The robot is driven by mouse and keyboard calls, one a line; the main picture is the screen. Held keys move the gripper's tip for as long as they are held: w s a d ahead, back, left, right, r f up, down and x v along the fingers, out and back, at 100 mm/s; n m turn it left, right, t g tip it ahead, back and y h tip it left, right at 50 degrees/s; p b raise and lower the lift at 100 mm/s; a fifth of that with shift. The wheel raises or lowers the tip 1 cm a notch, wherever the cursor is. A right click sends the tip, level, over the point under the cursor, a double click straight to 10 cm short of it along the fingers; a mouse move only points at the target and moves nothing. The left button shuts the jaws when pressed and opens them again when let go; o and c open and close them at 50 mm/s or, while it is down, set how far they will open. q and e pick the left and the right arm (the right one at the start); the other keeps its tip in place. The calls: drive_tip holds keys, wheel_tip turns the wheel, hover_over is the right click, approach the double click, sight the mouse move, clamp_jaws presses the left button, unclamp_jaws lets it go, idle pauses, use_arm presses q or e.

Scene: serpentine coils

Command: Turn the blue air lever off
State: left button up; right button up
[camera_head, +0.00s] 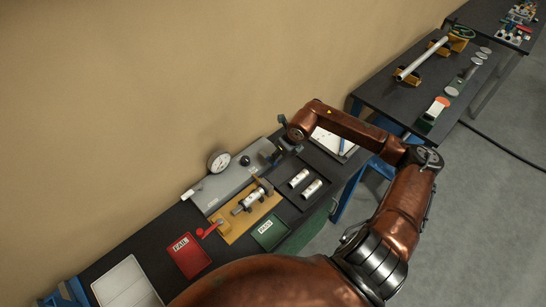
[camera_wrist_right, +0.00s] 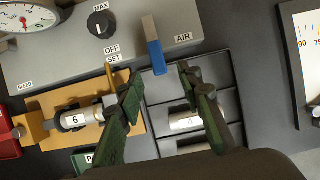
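The blue air lever (camera_wrist_right: 155,57) stands on the grey panel (camera_wrist_right: 85,55), left of the AIR label, in the right wrist view. Its long side runs almost straight up and down in that picture, leaning slightly. My right gripper (camera_wrist_right: 156,76) is open, with its green fingers to the left and right of the lever's lower end in the picture. No contact with the lever shows. In the head view my right gripper (camera_head: 278,150) is over the right end of the panel, and I cannot make out the lever there. My left gripper is not in view.
The panel also has a black knob (camera_wrist_right: 101,24) and a gauge (camera_wrist_right: 25,22). A yellow fixture (camera_wrist_right: 38,115) holds a metal cylinder marked 6. A dark tray (camera_head: 312,171) with metal cylinders lies beside it. Red FAIL (camera_head: 188,256) and green PASS (camera_head: 270,232) trays are nearer.

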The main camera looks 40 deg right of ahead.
sight(268, 159)
drive_tip(key=x, duration=0.4)
drive_tip(key=shift+w+a+p, duration=0.25)
drive_tip(key=shift+p, duration=0.15)
drive_tip(key=shift+w+f, duration=0.15)
drive_tip(key=shift+f, duration=0.45)
drive_tip(key=c, duration=0.8)
clamp_jaws()
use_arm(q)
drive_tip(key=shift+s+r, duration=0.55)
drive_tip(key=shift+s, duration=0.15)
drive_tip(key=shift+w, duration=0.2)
